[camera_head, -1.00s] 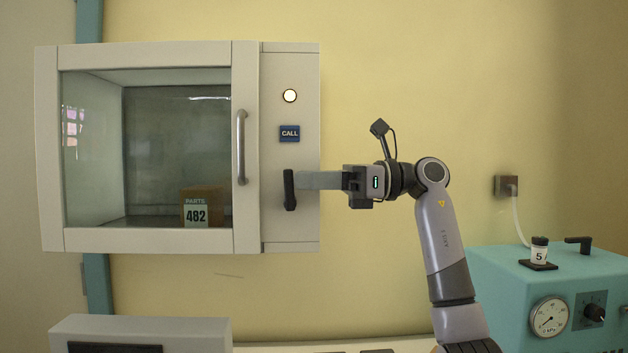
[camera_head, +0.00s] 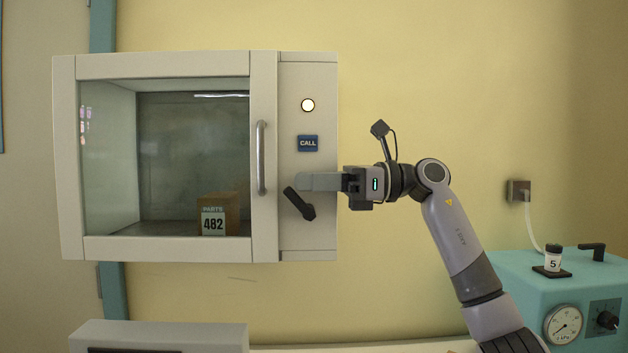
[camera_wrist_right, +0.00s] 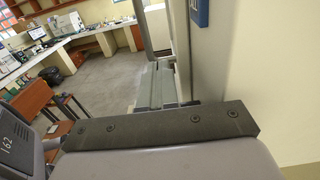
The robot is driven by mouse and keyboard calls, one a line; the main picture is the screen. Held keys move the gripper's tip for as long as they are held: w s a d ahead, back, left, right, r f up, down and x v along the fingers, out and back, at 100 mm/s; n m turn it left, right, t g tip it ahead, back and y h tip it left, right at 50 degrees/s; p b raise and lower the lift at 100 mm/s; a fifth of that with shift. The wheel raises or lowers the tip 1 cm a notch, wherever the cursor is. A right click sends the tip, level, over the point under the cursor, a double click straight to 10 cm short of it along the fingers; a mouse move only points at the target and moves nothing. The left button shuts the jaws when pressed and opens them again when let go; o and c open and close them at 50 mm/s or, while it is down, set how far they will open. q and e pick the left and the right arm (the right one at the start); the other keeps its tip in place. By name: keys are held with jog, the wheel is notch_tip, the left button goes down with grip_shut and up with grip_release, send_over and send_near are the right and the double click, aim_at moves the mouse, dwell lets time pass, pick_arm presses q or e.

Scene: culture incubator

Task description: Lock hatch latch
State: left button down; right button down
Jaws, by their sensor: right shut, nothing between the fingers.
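The hatch (camera_head: 165,249) is a pale wall cabinet with a glass door, which looks shut. Its latch (camera_head: 299,203) is a black lever on the right panel, below the blue CALL label. The lever slants, upper end to the left and thicker hub end at lower right. My right gripper (camera_head: 306,181) is shut and empty, reaching in from the right just above the lever; whether it touches the lever I cannot tell. In the right wrist view a dark bolted gripper part (camera_wrist_right: 160,125) fills the lower area, and the latch does not show. My left gripper is out of view.
A vertical door handle (camera_head: 261,158) is left of the latch. A lit round lamp (camera_head: 308,105) is above the CALL label (camera_head: 307,143). A box marked 482 (camera_head: 214,220) stands inside. A teal machine (camera_head: 530,290) with a gauge is at lower right.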

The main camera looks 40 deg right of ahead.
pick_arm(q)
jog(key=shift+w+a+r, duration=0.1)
pick_arm(e)
jog(key=shift+w+a, duration=0.15)
jog(key=shift+a, duration=0.05)
jog(key=shift+r, duration=0.1)
dwell(0.4)
